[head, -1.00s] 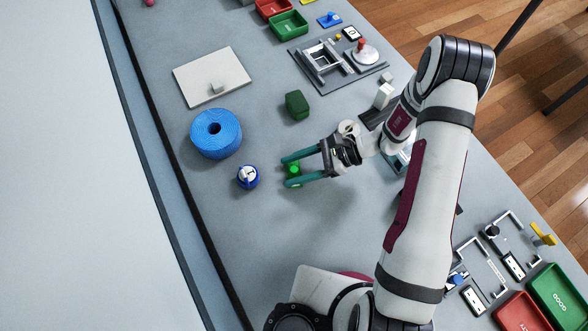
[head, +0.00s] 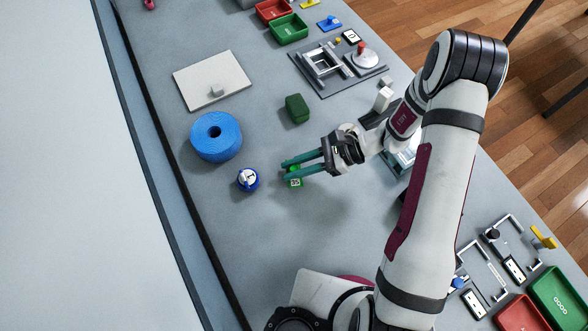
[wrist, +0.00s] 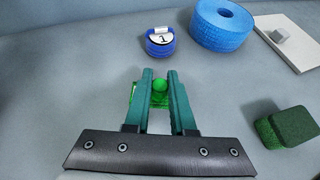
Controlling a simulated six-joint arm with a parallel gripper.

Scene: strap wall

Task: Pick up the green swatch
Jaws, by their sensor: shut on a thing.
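The green swatch (head: 294,183) is a small bright green piece with a pale printed patch. In the wrist view, the swatch (wrist: 159,99) shows a rounded green knob between the two teal fingers and a green edge beside them. My gripper (head: 286,169) is shut on it, and its fingers (wrist: 159,74) lie close on either side of the knob. The fingers cover part of the swatch. I cannot tell whether it touches the table.
A blue numbered canister (head: 248,180) stands just left of my fingertips. A blue tape roll (head: 216,148) and a white board (head: 190,85) lie beyond it. A dark green block (head: 297,108) sits behind my gripper. The table in front is clear.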

